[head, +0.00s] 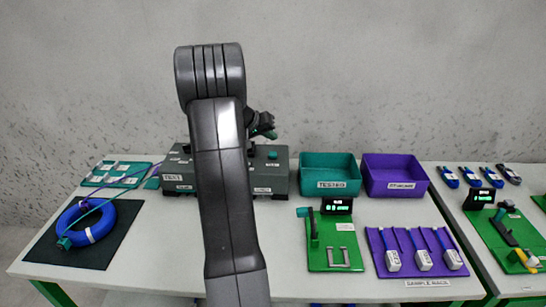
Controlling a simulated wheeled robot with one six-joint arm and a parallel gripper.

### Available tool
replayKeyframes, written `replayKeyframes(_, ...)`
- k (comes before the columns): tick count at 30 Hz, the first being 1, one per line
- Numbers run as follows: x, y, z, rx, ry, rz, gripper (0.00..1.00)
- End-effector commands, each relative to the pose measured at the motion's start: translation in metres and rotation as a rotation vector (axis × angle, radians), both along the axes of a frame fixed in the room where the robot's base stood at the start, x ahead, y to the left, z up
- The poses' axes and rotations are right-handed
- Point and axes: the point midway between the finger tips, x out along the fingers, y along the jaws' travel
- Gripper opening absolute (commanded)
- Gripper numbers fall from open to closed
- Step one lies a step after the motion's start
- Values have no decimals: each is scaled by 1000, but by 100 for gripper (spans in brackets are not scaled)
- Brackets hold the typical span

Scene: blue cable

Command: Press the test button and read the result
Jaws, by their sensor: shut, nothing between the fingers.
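The dark grey tester box (284,178) stands at the back of the table, with a TEST label (172,178) at its left front. A small teal knob or button (272,155) shows on top at the right. My arm hides the middle of the box, and I see no result readout on the visible parts. My gripper (268,133) is shut and empty, above the box's right part, apart from it; the arm partly hides it. A coiled blue cable (87,223) lies on a dark mat (42,255) at left, with thin leads running toward the box.
A teal TESTED bin (330,185) and a purple bin (395,188) stand right of the box. In front are a green fixture (322,255) with a small lit display (337,206) and a purple sample rack (378,240). A teal tray (115,174) lies at back left.

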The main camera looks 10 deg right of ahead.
Motion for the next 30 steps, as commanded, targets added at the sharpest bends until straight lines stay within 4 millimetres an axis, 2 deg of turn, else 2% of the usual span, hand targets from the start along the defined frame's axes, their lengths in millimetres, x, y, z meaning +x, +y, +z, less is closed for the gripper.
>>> replayKeyframes(3, 0, 0, -22, 0, 0, 0, 0)
replayKeyframes(9, 0, 0, -38, 0, -1, 0, 0)
replayKeyframes(30, 0, 0, -39, 0, 0, 0, 0)
